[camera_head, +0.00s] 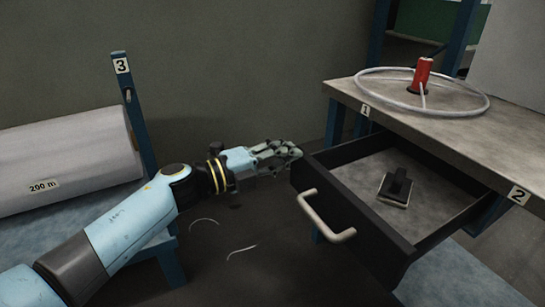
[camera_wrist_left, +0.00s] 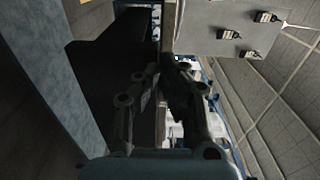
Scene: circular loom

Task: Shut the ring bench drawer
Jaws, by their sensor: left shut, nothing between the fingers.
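The ring bench drawer (camera_head: 340,225) is black and stands pulled well out from under the bench top in the head view. Its pale bar handle (camera_head: 325,217) is on the front panel. A small dark block on a light base (camera_head: 396,188) lies inside the drawer. My left gripper (camera_head: 296,151) is shut and empty, at the far left corner of the drawer front; I cannot tell whether it touches. In the left wrist view its fingers (camera_wrist_left: 168,62) are together, with a large dark surface beside them. My right gripper is not in view.
The bench top (camera_head: 440,130) carries a white ring (camera_head: 385,101) and a red spool (camera_head: 422,76). A large white roll (camera_head: 65,160) lies at left by a blue post (camera_head: 136,110). Pale thread scraps (camera_head: 241,250) lie on the dark floor.

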